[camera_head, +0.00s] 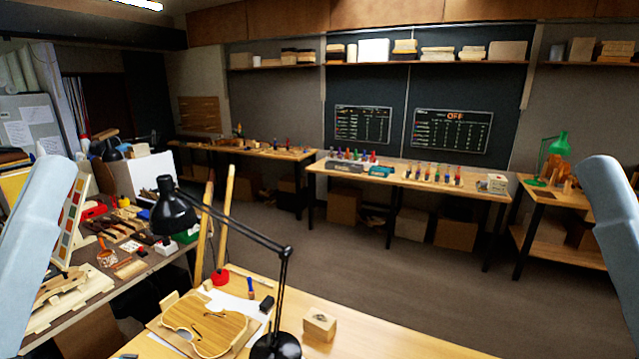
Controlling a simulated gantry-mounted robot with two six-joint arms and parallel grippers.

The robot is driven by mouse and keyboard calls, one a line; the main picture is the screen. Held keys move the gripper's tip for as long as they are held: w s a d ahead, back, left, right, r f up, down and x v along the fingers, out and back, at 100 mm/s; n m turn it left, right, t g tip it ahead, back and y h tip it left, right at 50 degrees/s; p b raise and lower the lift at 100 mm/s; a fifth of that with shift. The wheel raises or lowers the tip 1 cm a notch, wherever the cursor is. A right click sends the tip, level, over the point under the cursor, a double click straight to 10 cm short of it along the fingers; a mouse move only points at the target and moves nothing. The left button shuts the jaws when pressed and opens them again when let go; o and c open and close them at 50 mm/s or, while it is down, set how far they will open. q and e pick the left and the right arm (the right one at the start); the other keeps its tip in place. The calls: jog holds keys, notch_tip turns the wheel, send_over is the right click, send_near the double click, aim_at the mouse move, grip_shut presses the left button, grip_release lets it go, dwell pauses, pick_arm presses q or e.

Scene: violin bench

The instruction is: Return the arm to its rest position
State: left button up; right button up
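A pale blue-grey link of my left arm (38,235) rises along the left edge of the head view. A matching link of my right arm (612,225) stands at the right edge. Both links are apart from the bench things. Neither gripper shows in this view, so I cannot see whether they hold anything. A violin body (207,327) lies on the wooden bench (375,335) at the bottom, partly behind a black desk lamp (174,212).
A wooden block (320,324) sits right of the lamp base. The bench's right part is clear. A side table (75,318) at left is crowded with tools and wood parts. Back tables (400,181) hold small coloured items. Open floor (400,270) lies between.

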pick_arm(q)
notch_tip(320, 180, up, 23)
jog(key=p, duration=1.9)
jog(key=shift+h, duration=0.3)
jog(key=shift+o, duration=0.8)
jog(key=shift+f, duration=0.2)
